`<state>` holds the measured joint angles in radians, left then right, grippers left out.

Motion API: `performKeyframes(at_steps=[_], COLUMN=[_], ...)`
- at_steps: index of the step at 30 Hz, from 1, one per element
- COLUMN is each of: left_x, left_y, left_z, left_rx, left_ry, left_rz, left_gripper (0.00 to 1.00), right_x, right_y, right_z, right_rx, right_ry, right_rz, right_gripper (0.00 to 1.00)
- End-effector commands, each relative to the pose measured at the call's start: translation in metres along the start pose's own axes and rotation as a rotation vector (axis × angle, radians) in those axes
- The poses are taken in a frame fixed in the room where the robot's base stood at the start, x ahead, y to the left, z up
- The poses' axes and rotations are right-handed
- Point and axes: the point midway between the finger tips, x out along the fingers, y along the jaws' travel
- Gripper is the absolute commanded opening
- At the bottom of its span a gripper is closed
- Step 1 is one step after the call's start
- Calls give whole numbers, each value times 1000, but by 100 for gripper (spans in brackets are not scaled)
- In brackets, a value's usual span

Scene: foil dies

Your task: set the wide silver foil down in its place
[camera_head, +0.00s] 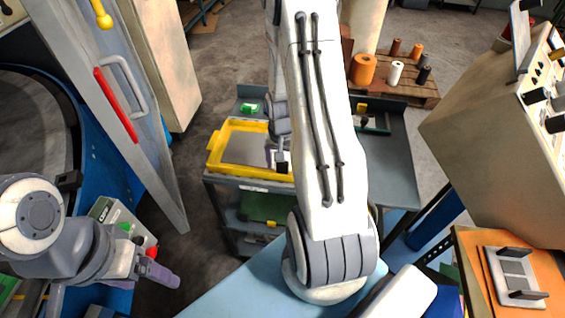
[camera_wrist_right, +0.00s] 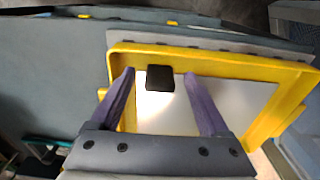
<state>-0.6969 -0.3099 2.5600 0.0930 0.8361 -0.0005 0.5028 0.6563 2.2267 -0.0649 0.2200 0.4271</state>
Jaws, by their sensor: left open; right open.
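A flat silver-grey sheet, which looks like the wide silver foil (camera_head: 245,149), lies inside a yellow frame (camera_head: 222,168) on a grey cart. In the right wrist view the sheet (camera_wrist_right: 223,100) is pale, with a small black block (camera_wrist_right: 160,78) on or above it. My right gripper (camera_wrist_right: 160,75) is open, its two purple fingers apart on either side of the black block, touching neither as far as I can see. In the head view my right arm hides part of the frame and sheet. My left gripper (camera_head: 160,272) is open, low at the left, away from the cart.
The grey cart (camera_head: 393,165) has bare top to the right of my arm. A silver plate with two black bars (camera_head: 515,268) lies on an orange board at the right. A beige control cabinet (camera_head: 485,140) stands there too. Rolls on a pallet (camera_head: 395,88) stand behind.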

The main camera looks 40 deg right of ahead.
Motion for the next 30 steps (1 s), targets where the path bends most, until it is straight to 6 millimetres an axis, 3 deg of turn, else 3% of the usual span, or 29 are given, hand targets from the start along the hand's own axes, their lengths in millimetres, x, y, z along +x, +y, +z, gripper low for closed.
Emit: performKeyframes(at_steps=[15,26,30], left_x=[7,7,7], left_y=[0,0,0], left_z=[0,0,0], left_rx=[0,0,0], left_ry=[0,0,0], left_rz=[0,0,0], left_gripper=[80,80,80], right_x=[-87,-101,-108], right_y=[-1,-1,-16], right_z=[-1,0,10], right_rx=[-1,-1,-60], right_ry=[5,0,3], right_rz=[-2,-1,-6], right_gripper=[80,80,80])
